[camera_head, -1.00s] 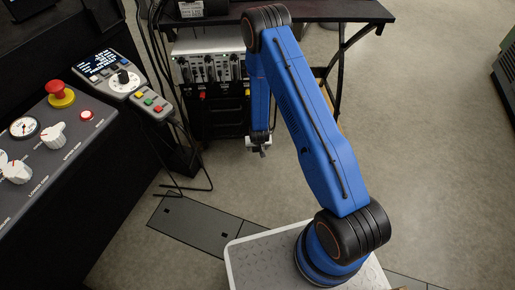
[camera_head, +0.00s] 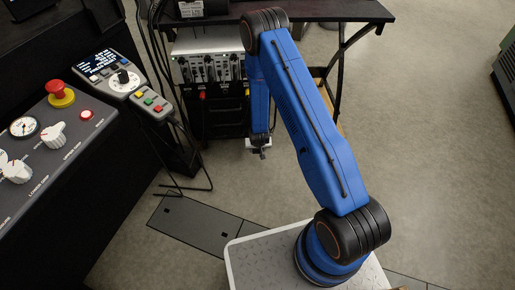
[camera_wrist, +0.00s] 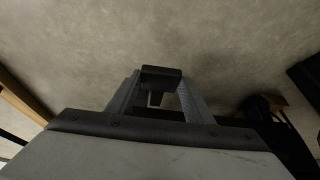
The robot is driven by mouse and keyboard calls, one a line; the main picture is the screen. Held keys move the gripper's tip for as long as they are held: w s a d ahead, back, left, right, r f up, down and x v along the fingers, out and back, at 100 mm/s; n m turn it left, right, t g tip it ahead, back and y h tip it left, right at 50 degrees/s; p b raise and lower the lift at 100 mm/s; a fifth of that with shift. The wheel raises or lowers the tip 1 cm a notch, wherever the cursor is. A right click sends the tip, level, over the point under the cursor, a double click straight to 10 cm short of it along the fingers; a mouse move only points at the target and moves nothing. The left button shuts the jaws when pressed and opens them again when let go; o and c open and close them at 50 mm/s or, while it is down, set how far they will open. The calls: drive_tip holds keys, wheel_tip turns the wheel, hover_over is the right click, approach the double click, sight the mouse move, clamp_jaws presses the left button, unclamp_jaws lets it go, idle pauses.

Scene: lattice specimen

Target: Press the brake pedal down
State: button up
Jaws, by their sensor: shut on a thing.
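I cannot make out the brake pedal for certain in either view. My gripper (camera_head: 263,152) hangs low at the end of the blue arm, in front of the right side of the black cabinet. In the wrist view, the two grey fingers of my gripper (camera_wrist: 160,85) reach forward and close on a small dark piece (camera_wrist: 162,75). I cannot tell whether this piece is part of the pedal. A dark rounded shape (camera_wrist: 262,106), unclear in shadow, lies to the right of the fingers.
A black cabinet (camera_head: 222,125) with an instrument panel (camera_head: 208,68) stands under a dark bench (camera_head: 320,10). A control console (camera_head: 60,150) is at the left. A bent black rod (camera_head: 187,190) and a dark floor plate (camera_head: 185,225) lie low.

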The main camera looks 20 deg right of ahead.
drive_tip(key=shift+s+f, duration=0.25)
drive_tip(key=shift+f, duration=0.35)
drive_tip(key=shift+s+f, duration=0.2)
drive_tip(key=shift+f, duration=1.55)
drive_tip(key=shift+s, duration=0.1)
drive_tip(key=o, duration=1.5)
drive_tip(key=shift+a+f, duration=0.1)
drive_tip(key=shift+f, duration=0.05)
drive_tip(key=shift+r, duration=0.25)
drive_tip(key=shift+r, duration=0.35)
drive_tip(key=v, duration=1.6)
drive_tip(key=shift+r, duration=0.2)
